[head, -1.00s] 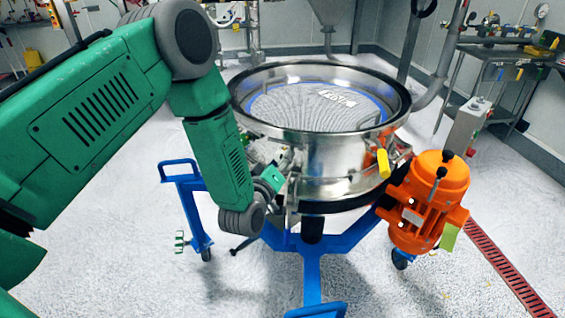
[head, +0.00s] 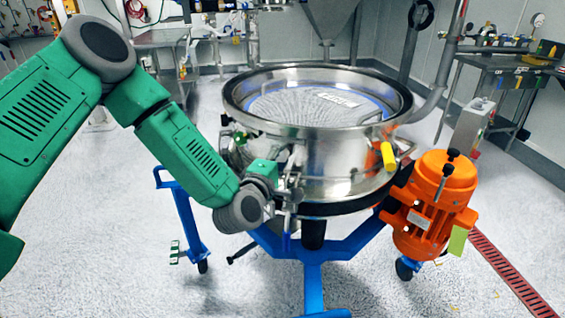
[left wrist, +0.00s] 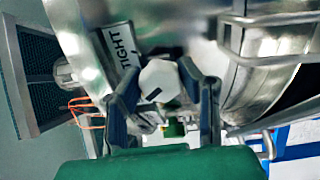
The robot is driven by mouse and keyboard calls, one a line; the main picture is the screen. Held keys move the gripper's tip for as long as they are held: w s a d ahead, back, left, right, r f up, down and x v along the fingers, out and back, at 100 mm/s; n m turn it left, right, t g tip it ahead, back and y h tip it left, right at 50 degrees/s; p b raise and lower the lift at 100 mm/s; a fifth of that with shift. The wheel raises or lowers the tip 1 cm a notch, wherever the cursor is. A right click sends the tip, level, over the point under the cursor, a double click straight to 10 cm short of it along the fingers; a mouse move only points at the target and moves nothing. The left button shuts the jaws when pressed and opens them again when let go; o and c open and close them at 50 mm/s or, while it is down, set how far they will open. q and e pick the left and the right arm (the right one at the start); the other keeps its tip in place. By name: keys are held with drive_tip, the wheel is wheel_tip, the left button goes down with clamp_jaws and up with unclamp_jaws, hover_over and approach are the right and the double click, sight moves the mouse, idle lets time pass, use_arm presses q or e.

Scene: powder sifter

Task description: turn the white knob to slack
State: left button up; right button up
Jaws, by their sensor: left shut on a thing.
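The white knob (left wrist: 158,80) is a hexagonal knob with a short dark mark on its face, seen in the left wrist view between my two dark blue finger pads. My left gripper (left wrist: 162,98) is shut on it. A white label reading TIGHT (left wrist: 122,56) is on the steel just up and left of the knob. In the head view my left gripper (head: 288,184) is at the left front side of the steel sifter (head: 335,165). The knob is hard to make out there, hidden by the gripper and wrist. My right gripper is not in view.
The sifter stands on a blue wheeled frame (head: 313,285). A bent steel bar (left wrist: 265,25) is close to the gripper, up and right in the left wrist view.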

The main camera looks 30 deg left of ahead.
use_arm(q)
drive_tip(key=shift+s+a+f+n+b, duration=0.1)
drive_tip(key=shift+s+f+n+b, duration=0.1)
drive_tip(key=shift+f+n+b, duration=0.3)
drive_tip(key=shift+r+n, duration=0.1)
drive_tip(key=shift+n, duration=0.2)
drive_tip(key=o, duration=1.2)
drive_tip(key=shift+c, duration=0.2)
drive_tip(key=shift+a+r, duration=0.1)
drive_tip(key=shift+r, duration=0.05)
drive_tip(key=shift+s, duration=0.1)
drive_tip(key=s, duration=1.1)
drive_tip(key=shift+s+d, duration=0.4)
drive_tip(key=shift+d, duration=0.05)
